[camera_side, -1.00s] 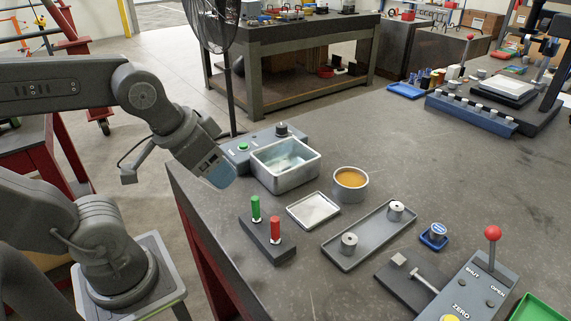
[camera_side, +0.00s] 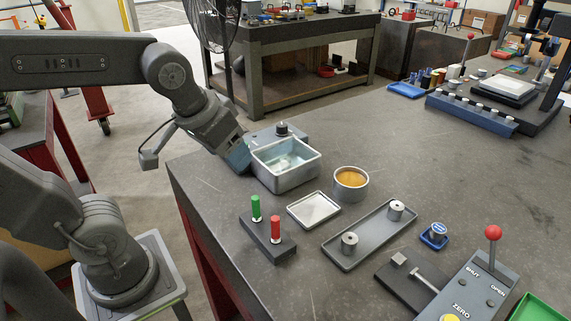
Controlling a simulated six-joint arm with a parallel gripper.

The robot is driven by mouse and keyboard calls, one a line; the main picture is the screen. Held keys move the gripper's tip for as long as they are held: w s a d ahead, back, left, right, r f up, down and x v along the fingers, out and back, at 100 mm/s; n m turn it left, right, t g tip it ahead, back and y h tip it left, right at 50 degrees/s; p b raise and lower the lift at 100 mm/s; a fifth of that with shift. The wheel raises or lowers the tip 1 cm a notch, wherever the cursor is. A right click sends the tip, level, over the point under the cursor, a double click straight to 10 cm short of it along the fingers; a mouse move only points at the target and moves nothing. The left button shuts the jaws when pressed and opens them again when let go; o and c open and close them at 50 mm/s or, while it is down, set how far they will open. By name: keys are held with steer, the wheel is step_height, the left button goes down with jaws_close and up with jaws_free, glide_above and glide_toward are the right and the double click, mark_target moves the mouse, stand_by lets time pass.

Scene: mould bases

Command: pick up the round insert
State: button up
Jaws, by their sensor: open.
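Two small round metal pieces, each with a dark spot on top, are on a long grey tray (camera_side: 372,236): a front one (camera_side: 349,243) near its left end and a back one (camera_side: 396,210) near its right end. I cannot tell which is the round insert. A small blue holder (camera_side: 427,242) with a round silvery top stands to the right of the tray. My gripper (camera_side: 240,158) is open, at the left side of the square metal basin, well away from the round pieces. Its fingertips are hard to make out.
The square metal basin (camera_side: 287,182) holds clear liquid. A round pot (camera_side: 350,194) of amber liquid, a flat pale plate (camera_side: 314,209) and a dark block (camera_side: 266,241) with green and red pegs stand between my gripper and the tray. A control box (camera_side: 468,290) with a red-knobbed lever is at front right.

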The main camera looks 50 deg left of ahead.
steer(key=w+a+n+g+y, duration=0.1)
steer(key=w+n, duration=0.2)
steer(key=w, duration=0.3)
steer(key=n+g+y, duration=0.1)
steer(key=n+y, duration=0.1)
steer(key=n, duration=0.3)
glide_toward(286, 158)
steer(key=x, duration=0.4)
steer(key=shift+w+d+f, duration=0.15)
steer(key=shift+w+f, duration=0.15)
steer(key=shift+s+x, duration=0.15)
steer(key=shift+x, duration=1.2)
steer(key=shift+s+x, duration=0.15)
steer(key=shift+x, duration=1.2)
steer(key=c, duration=1)
jaws_close()
steer(key=shift+r, duration=0.1)
